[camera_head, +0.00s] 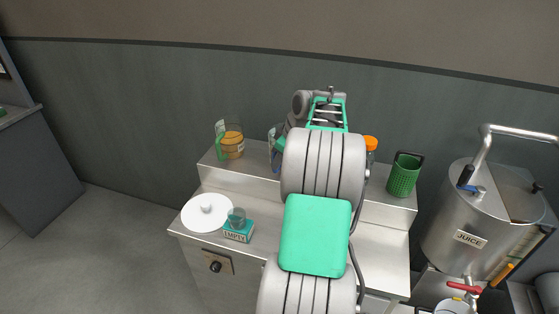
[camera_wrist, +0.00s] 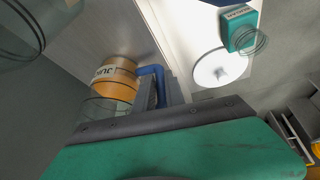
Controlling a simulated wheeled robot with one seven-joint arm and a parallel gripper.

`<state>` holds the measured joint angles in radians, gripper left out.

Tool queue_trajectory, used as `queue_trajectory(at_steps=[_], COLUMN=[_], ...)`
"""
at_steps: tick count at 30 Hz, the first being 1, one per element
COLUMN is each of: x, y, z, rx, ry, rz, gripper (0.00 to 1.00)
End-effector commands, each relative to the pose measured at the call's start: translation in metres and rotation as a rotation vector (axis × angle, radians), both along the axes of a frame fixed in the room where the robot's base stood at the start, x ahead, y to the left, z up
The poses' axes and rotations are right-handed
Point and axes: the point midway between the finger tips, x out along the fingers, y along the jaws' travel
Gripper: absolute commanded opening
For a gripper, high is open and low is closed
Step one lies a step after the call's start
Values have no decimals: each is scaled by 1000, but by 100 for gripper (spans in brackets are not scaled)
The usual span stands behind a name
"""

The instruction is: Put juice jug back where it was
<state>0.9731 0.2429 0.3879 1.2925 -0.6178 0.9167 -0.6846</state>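A clear jug with orange juice and a JUICE label (camera_wrist: 113,82) shows in the wrist view, with a blue handle on its right. My gripper (camera_wrist: 161,98) reaches to this handle, its fingers around it. I cannot tell whether they press on it. In the head view, my arm hides the fingers. There, a jug with orange contents (camera_head: 233,146) and a green strip on its left stands at the left of the raised shelf. I cannot tell whether it is the same jug. Another clear container (camera_wrist: 22,28) shows empty at the wrist view's upper left.
A green basket (camera_head: 404,176) and an orange-capped container (camera_head: 370,143) stand on the shelf's right. A steel JUICE tank (camera_head: 468,225) stands farther right.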

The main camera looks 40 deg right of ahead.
Motion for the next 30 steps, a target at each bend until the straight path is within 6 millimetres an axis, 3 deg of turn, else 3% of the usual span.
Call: queue_trajectory(at_steps=[8, 18, 30], x=[0, -2, -40], y=[0, -1, -5], z=[0, 8, 95], rx=[1, -1, -2], ry=[0, -1, -1], rz=[0, 1, -2], gripper=[36, 36, 36])
